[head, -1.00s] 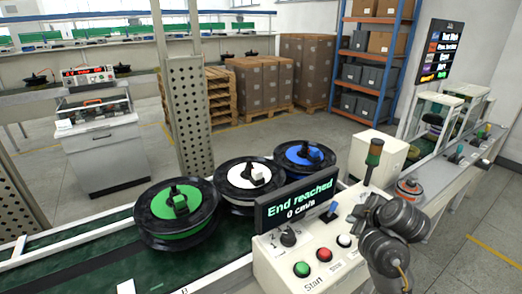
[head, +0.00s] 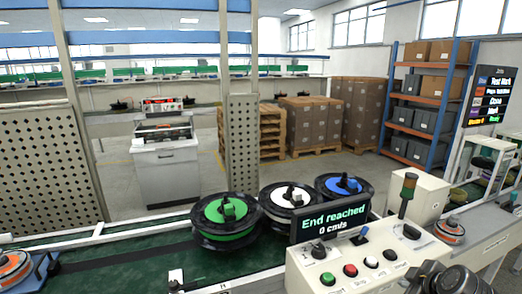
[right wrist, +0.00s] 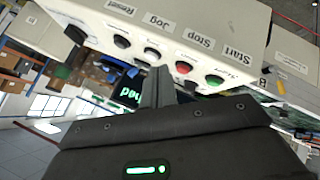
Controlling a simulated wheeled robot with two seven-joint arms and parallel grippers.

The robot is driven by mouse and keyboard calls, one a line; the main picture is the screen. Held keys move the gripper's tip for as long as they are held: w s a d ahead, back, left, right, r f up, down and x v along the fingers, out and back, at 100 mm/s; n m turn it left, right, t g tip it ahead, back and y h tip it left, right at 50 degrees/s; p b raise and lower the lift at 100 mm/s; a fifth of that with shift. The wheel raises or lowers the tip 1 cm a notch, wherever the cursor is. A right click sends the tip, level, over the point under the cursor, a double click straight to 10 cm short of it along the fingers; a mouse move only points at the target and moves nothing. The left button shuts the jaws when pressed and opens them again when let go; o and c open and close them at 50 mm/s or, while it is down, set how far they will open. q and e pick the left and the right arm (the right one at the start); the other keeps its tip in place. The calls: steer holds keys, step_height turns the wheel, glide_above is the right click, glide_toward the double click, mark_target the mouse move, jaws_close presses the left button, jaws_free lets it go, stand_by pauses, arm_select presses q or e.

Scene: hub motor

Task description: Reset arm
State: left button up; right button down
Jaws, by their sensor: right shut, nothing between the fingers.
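My right gripper (head: 424,272) is at the bottom right of the head view, beside the front of the white control box (head: 312,279). In the right wrist view its dark fingers (right wrist: 157,84) are together with nothing between them, in front of the box's button panel. The green start button (head: 327,279) and red stop button (head: 350,270) are on the panel, with a white and a black button to their right. The display (head: 333,222) reads "End reached, 0 cm/s". My left gripper is not in view.
Three reels, green (head: 226,209), white (head: 291,196) and blue (head: 343,185), sit on the green conveyor (head: 130,257) behind the display. An orange-and-white disc part (head: 449,230) lies on the right bench.

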steer(key=d+f+m+g+h, duration=0.2)
steer(key=f, duration=0.9)
steer(key=d+f+m+g+h, duration=0.1)
steer(key=d+f+g+h, duration=0.1)
steer(key=f, duration=0.9)
steer(key=s+a+f+g, duration=0.1)
steer(key=s+f, duration=0.3)
steer(key=f, duration=0.5)
steer(key=s+a+f, duration=0.1)
steer(key=s+f, duration=0.3)
steer(key=f, duration=0.5)
steer(key=s+a+f+m+g+y, duration=0.1)
steer(key=s+a+f, duration=0.2)
steer(key=s+f, duration=0.4)
steer(key=s+a+f, duration=0.3)
steer(key=s+f, duration=0.4)
steer(key=s+a+f+y, duration=0.1)
steer(key=s+a+f, duration=0.1)
steer(key=s, duration=0.5)
steer(key=s+a+f+m+g+y, duration=0.1)
steer(key=s+a+f, duration=0.2)
steer(key=s, duration=0.4)
steer(key=s+a+f+m+g+y, duration=0.1)
steer(key=s+a+f, duration=0.1)
steer(key=s, duration=0.5)
steer(key=shift+a+f, duration=0.25)
steer(key=shift+a, duration=0.05)
